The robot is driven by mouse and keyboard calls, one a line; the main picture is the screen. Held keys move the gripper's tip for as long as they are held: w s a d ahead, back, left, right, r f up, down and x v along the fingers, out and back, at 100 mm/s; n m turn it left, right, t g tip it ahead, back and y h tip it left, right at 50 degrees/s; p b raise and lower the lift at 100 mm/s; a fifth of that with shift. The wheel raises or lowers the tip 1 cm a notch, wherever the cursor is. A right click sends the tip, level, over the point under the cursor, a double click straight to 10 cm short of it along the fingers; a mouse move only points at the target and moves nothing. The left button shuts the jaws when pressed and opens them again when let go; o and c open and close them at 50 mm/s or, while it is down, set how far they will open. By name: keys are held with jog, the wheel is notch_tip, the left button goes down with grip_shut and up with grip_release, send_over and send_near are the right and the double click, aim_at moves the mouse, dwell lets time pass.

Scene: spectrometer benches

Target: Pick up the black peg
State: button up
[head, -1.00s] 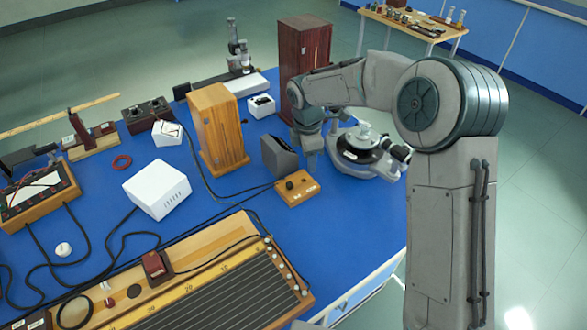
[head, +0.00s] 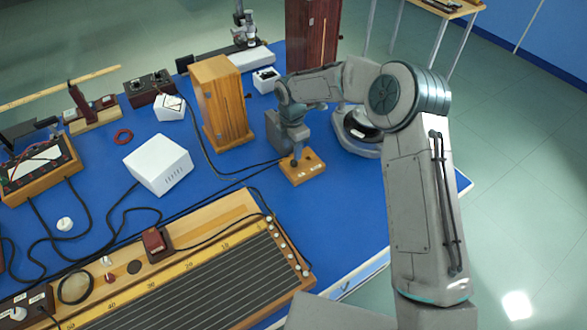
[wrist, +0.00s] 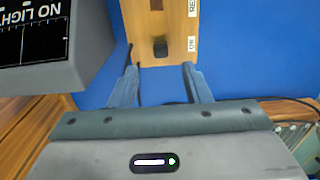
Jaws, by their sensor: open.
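The black peg (wrist: 160,47) stands on a small wooden block with white labels (wrist: 176,18) in the wrist view. My gripper (wrist: 161,82) is open, with its two fingers apart and nothing between them. The peg shows just beyond the fingertips, roughly centred between them, and no contact shows. In the head view my gripper (head: 295,154) is low over the wooden block (head: 306,173). The hand covers part of the block there, and I cannot make out the peg clearly.
A grey instrument with a screen (wrist: 50,45) stands close on the left in the wrist view. A tall wooden box (head: 222,105) and a white box (head: 158,164) are left of my gripper. A long wooden board (head: 190,262) lies in front. A black cable runs beside the block.

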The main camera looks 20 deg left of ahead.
aim_at(294, 165)
jog(key=f+b, duration=0.1)
jog(key=f, duration=0.2)
jog(key=f+b, duration=0.1)
jog(key=f, duration=0.1)
jog(key=shift+w+d+f+b, duration=0.2)
jog(key=shift+f+b, duration=0.1)
jog(key=shift+f, duration=0.1)
jog(key=shift+r, duration=0.1)
grip_shut()
